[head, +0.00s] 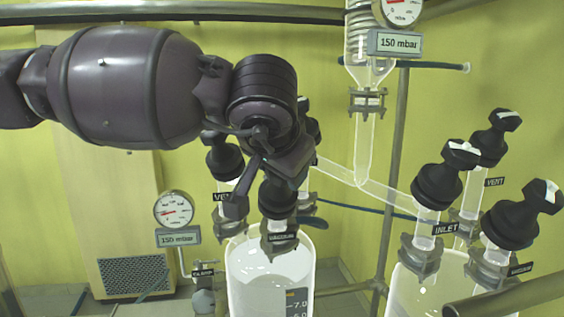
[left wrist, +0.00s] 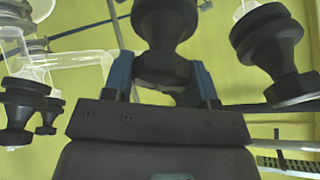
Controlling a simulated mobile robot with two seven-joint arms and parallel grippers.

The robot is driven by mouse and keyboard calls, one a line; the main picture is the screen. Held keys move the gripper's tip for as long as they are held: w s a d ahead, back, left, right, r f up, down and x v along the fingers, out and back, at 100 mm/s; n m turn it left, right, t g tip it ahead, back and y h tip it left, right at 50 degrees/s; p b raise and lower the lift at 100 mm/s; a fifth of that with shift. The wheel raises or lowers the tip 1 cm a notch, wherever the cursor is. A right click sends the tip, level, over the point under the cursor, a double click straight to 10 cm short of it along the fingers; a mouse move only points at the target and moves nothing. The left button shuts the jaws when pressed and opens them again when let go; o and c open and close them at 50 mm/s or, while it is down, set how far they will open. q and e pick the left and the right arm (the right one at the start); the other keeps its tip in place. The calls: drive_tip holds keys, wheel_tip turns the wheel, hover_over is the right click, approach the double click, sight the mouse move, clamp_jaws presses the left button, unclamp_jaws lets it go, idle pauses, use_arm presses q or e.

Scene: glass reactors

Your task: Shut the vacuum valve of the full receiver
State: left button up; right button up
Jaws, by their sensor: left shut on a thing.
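The left glass receiver (head: 240,275) has pale contents reaching up near the 7.0 mark of its scale. Its vacuum valve, a black knob (head: 278,199) above a VACUUM label (head: 281,237), stands at the front of its lid. My left gripper (head: 262,190) comes down over this knob and is shut on it. In the left wrist view the blue-padded fingers (left wrist: 163,82) sit on both sides of the knob (left wrist: 165,25). The arm hides part of the valves behind. My right gripper is not in view.
A second receiver (head: 415,292) at the right carries black INLET (head: 438,187), VENT (head: 489,143) and vacuum (head: 514,222) valves. The left receiver's VENT valve (head: 222,160) stands close to my gripper. A glass pipe (head: 365,184) runs between the receivers. Gauges (head: 174,210) read 150 mbar.

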use_arm(q)
drive_tip(key=m+g+h+p, duration=0.1)
drive_tip(key=m+p, duration=0.1)
drive_tip(key=m, duration=0.2)
drive_tip(key=shift+r+m, duration=0.15)
drive_tip(key=shift+m, duration=0.15)
drive_tip(key=shift+m+g+h+p, duration=0.3)
drive_tip(key=shift+m+g, duration=0.4)
drive_tip(key=shift+m, duration=1)
drive_tip(key=shift+m, duration=0.3)
drive_tip(key=o, duration=0.9)
drive_tip(key=shift+v, duration=3.7)
